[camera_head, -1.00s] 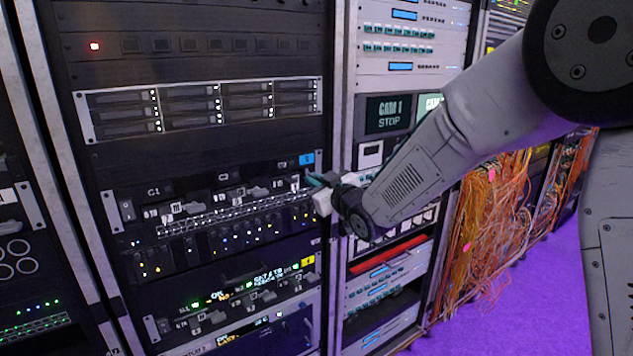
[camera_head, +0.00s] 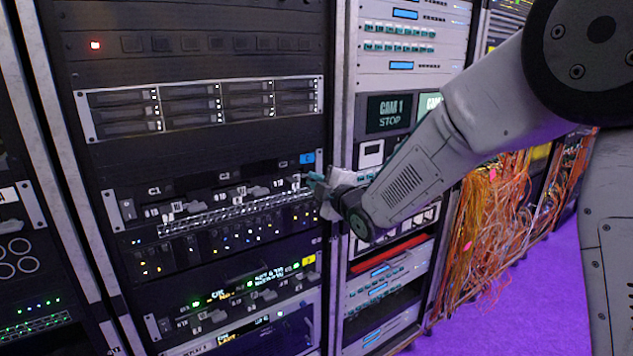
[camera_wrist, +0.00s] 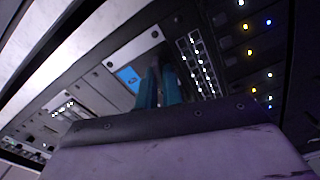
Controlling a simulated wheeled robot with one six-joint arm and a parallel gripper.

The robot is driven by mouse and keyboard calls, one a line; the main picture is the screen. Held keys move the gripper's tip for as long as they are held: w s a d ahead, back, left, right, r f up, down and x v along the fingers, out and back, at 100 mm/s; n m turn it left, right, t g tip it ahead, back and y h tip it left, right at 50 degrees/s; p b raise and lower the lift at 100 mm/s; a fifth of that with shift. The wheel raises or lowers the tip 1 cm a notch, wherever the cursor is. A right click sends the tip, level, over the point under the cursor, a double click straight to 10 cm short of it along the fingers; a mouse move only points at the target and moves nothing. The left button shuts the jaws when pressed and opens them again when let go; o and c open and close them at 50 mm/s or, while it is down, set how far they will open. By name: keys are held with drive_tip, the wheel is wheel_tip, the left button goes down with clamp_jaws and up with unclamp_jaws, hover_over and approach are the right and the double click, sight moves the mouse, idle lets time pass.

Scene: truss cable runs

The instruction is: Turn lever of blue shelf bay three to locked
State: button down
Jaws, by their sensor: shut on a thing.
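The blue shelf is the dark panel with a blue tag (camera_head: 307,158) at its upper right and bay marks along its face. Grey levers (camera_head: 262,191) show on the bays to the left. My gripper (camera_head: 316,184) is at the right end of this shelf, at bay three. In the wrist view its teal fingers (camera_wrist: 159,88) are close together, just right of the blue tag (camera_wrist: 130,77). They are shut on the bay-three lever, which is mostly hidden between and behind them. Its exact angle cannot be told.
A similar shelf with a yellow tag (camera_head: 308,260) lies below. A drive unit (camera_head: 200,105) is above. The rack post (camera_head: 338,120) stands close to my gripper. A rack with screens (camera_head: 388,113) is to the right, with orange cables (camera_head: 490,220) beyond it.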

drive_tip(key=shift+f+n, duration=0.15)
drive_tip(key=shift+n, duration=1.55)
drive_tip(key=c, duration=1.6)
unclamp_jaws()
drive_tip(key=shift+o, duration=0.2)
drive_tip(key=v, duration=0.8)
drive_tip(key=shift+w, duration=0.1)
